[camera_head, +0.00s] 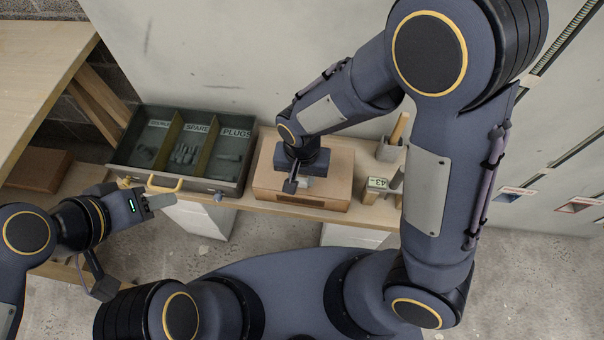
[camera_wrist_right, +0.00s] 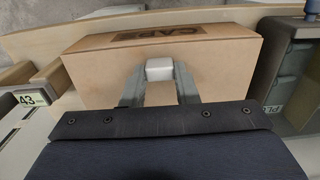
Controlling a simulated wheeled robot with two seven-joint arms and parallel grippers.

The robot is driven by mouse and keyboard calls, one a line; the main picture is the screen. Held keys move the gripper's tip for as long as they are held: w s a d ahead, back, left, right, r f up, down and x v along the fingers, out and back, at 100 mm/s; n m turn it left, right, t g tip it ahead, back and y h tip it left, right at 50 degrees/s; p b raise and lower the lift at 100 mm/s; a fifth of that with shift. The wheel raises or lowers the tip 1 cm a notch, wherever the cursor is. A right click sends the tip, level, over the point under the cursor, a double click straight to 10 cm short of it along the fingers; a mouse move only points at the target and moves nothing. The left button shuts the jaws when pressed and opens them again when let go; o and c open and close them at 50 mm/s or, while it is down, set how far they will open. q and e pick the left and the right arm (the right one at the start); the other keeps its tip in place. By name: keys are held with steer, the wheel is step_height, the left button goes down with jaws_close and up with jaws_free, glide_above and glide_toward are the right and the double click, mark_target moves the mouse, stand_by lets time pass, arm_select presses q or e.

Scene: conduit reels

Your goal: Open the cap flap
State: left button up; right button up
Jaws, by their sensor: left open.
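The caps box (camera_head: 335,183) is a light wooden box on the bench with a dark label plate on its front; the label also shows in the right wrist view (camera_wrist_right: 160,33). A small white knob (camera_wrist_right: 159,69) stands out from the box. My right gripper (camera_wrist_right: 160,80) has one finger on each side of the knob, close against it, and looks shut on it. In the head view my right gripper (camera_head: 291,184) partly hides the box, and its wrist covers the middle. The flap looks closed. My left gripper (camera_head: 159,201) is open and empty, near the drawer's yellow handle (camera_head: 165,187).
A dark drawer (camera_head: 243,177) with several compartments, labelled SPARE and PLUGS among others, stands left of the box. A "43" block (camera_head: 378,184) and a holder (camera_head: 389,151) stand to its right. The wall is close behind.

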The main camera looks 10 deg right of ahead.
jaws_close()
steer(key=shift+w+d+r+g+p, duration=0.1)
steer(key=shift+w+r+g+p, duration=0.1)
steer(key=shift+r+p, duration=0.2)
steer(key=shift+w+r+g+p, duration=0.1)
steer(key=shift+r+g+p, duration=0.15)
steer(key=shift+p, duration=0.2)
steer(key=r+g+p, duration=0.1)
steer(key=w+r+g+y+p, duration=0.1)
steer(key=p, duration=0.1)
steer(key=r+g+p, duration=0.1)
steer(key=p, duration=0.1)
steer(key=shift+w+d+r, duration=0.2)
steer(key=shift+w+d, duration=0.1)
steer(key=shift+w, duration=0.1)
steer(key=shift+w+d+r+g+y+p, duration=0.15)
steer(key=shift+w+r+g+y+p, duration=0.25)
steer(key=shift+w+r+g+p, duration=0.35)
arm_select(q)
step_height(320, 180, up, 9)
steer(key=shift+p, duration=0.35)
arm_select(e)
steer(key=shift+w+d+r, duration=0.1)
steer(key=shift+w+d, duration=0.05)
steer(key=shift+w, duration=0.3)
